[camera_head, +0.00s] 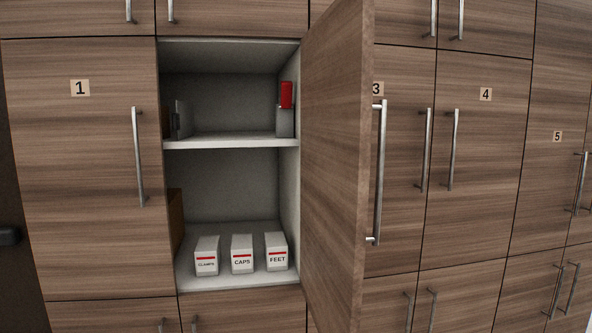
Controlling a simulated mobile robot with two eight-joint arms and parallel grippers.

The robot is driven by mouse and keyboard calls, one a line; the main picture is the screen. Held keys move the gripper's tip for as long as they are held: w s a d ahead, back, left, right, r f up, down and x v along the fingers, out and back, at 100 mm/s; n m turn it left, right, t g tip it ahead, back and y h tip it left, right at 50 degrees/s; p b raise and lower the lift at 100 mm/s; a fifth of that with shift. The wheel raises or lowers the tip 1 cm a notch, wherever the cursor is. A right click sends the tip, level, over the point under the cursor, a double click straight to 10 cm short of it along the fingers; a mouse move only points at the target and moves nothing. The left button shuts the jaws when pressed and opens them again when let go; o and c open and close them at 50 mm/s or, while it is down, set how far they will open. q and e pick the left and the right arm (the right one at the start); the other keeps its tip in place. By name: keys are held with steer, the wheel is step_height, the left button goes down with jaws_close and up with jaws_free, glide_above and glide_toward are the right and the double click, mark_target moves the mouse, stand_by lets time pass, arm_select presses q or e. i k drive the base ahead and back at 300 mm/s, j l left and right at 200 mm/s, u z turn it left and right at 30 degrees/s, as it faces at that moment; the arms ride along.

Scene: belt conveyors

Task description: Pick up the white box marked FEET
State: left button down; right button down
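The white box marked FEET (277,252) stands on the lower shelf of an open cabinet, at the right end of a row of three white boxes with red stripes. The box marked CAPS (242,254) stands to its left with a small gap. The leftmost white box (207,256) has a label too small to read surely. Neither of my grippers is in view.
The open cabinet door (335,160) swings out just right of the boxes. The upper shelf (230,141) holds a red item (287,94) on a grey one. A brown object (175,220) stands at the lower shelf's left. Closed cabinets flank the opening.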

mark_target(276, 246)
steer(key=i+l+u, duration=0.35)
steer(key=l+u, duration=0.15)
steer(key=l, duration=0.15)
steer(key=i+l+u, duration=0.2)
steer(key=l, duration=0.15)
steer(key=l+u, duration=0.25)
steer(key=k+j+z, duration=0.1)
steer(key=j+z, duration=0.4)
steer(key=j, duration=0.35)
steer(key=j+z, duration=0.1)
steer(key=z, duration=1.35)
